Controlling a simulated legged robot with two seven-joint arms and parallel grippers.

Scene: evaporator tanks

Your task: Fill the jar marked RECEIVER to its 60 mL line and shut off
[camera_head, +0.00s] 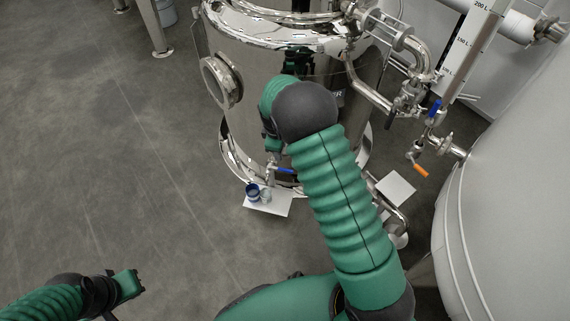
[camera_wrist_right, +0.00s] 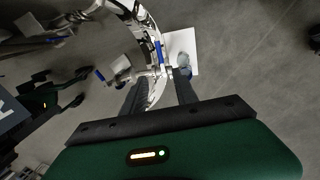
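A shiny steel tank (camera_head: 290,85) has a low outlet valve with a blue handle (camera_head: 285,171). Below it, a white plate (camera_head: 277,208) bears a dark blue jar (camera_head: 253,193) and a clear jar (camera_head: 265,195). Neither label nor fill line is readable, so I cannot tell which is RECEIVER. My right gripper, mostly hidden by my arm in the head view, shows in the wrist view (camera_wrist_right: 160,92) with its dark fingers apart and steel pipework visible between them. A clear jar (camera_wrist_right: 184,66) shows beyond the right-hand finger. My left gripper (camera_head: 138,282) is low at left, away from everything; its fingers are unclear.
Steel pipes with another blue handle (camera_head: 434,110) and an orange handle (camera_head: 417,170) stand to the right, beside a marked level gauge (camera_head: 470,45). A large pale tank (camera_head: 520,190) fills the right edge. Another white plate (camera_head: 396,187) is lower right.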

